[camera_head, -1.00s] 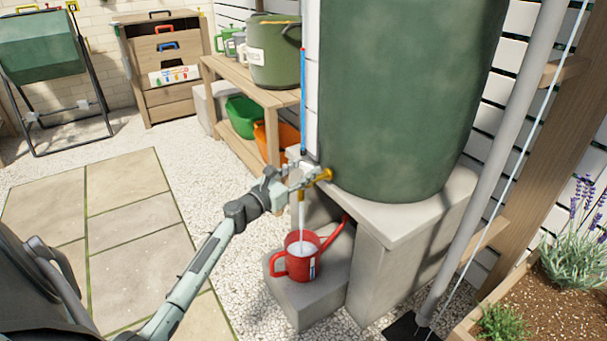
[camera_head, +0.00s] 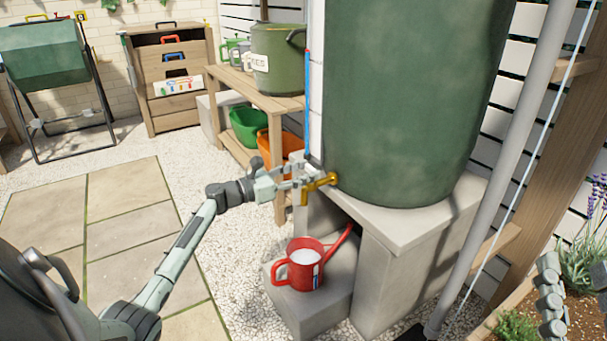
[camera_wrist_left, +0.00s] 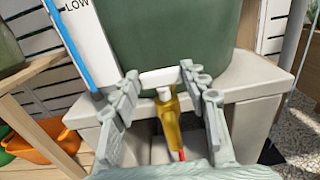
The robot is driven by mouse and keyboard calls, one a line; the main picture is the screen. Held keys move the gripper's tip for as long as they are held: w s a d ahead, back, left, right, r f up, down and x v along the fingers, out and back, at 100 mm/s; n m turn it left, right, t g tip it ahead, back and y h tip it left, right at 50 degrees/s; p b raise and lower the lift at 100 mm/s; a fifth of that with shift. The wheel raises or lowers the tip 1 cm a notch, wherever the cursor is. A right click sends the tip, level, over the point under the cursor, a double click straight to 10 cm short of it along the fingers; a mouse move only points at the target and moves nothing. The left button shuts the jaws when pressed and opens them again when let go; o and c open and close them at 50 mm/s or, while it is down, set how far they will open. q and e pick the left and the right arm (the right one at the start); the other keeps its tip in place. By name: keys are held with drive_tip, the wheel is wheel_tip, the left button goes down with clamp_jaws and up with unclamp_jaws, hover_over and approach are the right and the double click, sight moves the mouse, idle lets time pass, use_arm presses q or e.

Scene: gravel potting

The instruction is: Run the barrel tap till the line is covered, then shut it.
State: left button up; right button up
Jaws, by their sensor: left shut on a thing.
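The green barrel (camera_head: 410,100) stands on a stone plinth. Its brass tap (camera_head: 318,186) sticks out low on its left side, and no water stream shows under it. My left gripper (camera_head: 297,180) is shut on the tap's pale lever (camera_wrist_left: 158,78), which lies crosswise between the fingers in the left wrist view. The red watering can (camera_head: 305,277) stands upright on a lower block below the tap, with pale water inside. A light strip shows on its side; the line itself is too small to make out. My right gripper (camera_head: 575,285) is at the lower right edge, fingers apart and empty.
A gauge board with a blue tube (camera_head: 307,95) stands left of the barrel. A wooden bench (camera_head: 265,100) holds a green pot. A grey pipe (camera_head: 500,160) and a planter with lavender (camera_head: 585,230) are at the right. Paving at the left is clear.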

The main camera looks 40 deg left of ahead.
idle(0.3)
use_arm(q)
drive_tip(key=o, duration=1.2)
drive_tip(key=shift+c, duration=0.2)
drive_tip(key=v, duration=1.2)
